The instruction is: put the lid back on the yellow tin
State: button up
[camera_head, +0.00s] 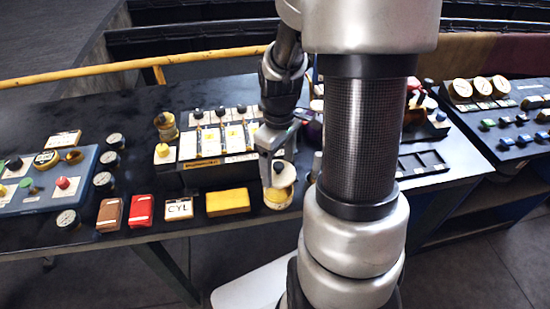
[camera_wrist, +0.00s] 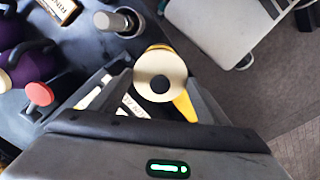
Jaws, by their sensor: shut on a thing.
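My gripper (camera_head: 273,170) reaches down at the front edge of the dark bench and is shut on the cream round lid (camera_head: 286,177). In the wrist view the lid (camera_wrist: 153,66) is a pale disc with a dark round centre, between the two fingers of my gripper (camera_wrist: 160,84). The yellow tin (camera_head: 279,199) stands upright directly under the lid. Yellow parts of it show past the lid in the wrist view (camera_wrist: 184,106). I cannot tell whether the lid touches the tin's rim. My fingers hide part of the lid.
A yellow block (camera_head: 228,202) lies just left of the tin, then a white CYL card (camera_head: 178,209) and a red block (camera_head: 141,210). A panel with white valve plates (camera_head: 212,142) stands behind. A grey metal cylinder (camera_wrist: 122,22) stands close by in the wrist view.

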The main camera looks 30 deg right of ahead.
jog(key=shift+f+b, duration=2.1)
jog(key=shift+f, duration=0.75)
jog(key=shift+f, duration=0.15)
jog(key=o, duration=1.4)
jog(key=shift+c, duration=0.2)
jog(key=shift+r+p, duration=3)
jog(key=shift+r, duration=0.55)
jog(key=shift+c, duration=0.3)
